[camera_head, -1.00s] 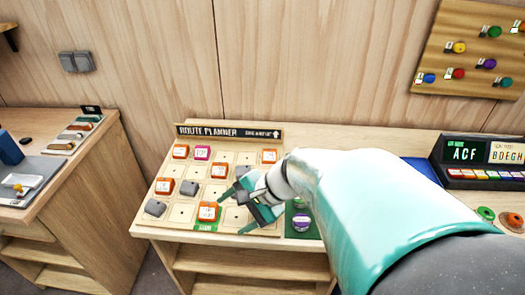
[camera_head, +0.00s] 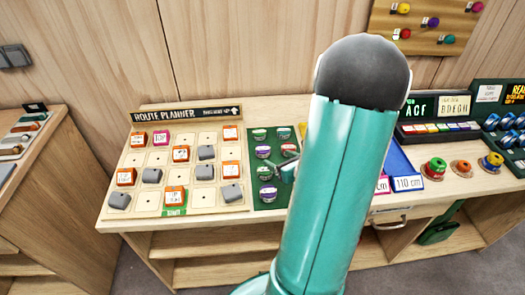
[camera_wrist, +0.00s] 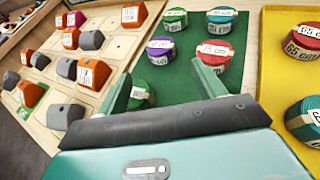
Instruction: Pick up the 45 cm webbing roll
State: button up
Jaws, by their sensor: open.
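Several webbing rolls with white labels stand on a green mat (camera_wrist: 178,82). I cannot surely read 45 cm on any label. My gripper (camera_wrist: 163,70) is open and empty above the mat; the last green roll shows between its fingers, beside the left one. In the head view my gripper (camera_head: 287,168) is small and partly behind my arm.
The route planner board (camera_head: 150,180), with orange and grey blocks, lies left of the mat. Right of it, a yellow mat (camera_wrist: 272,75) holds a red roll marked 65 cm (camera_wrist: 305,38). A blue tray (camera_head: 398,160) and coloured rolls stand farther right.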

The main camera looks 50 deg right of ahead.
aim_at(264, 150)
jog(key=x, duration=0.9)
jog(key=shift+w+d+r, duration=0.1)
jog(key=shift+r, duration=0.15)
jog(key=c, duration=1.1)
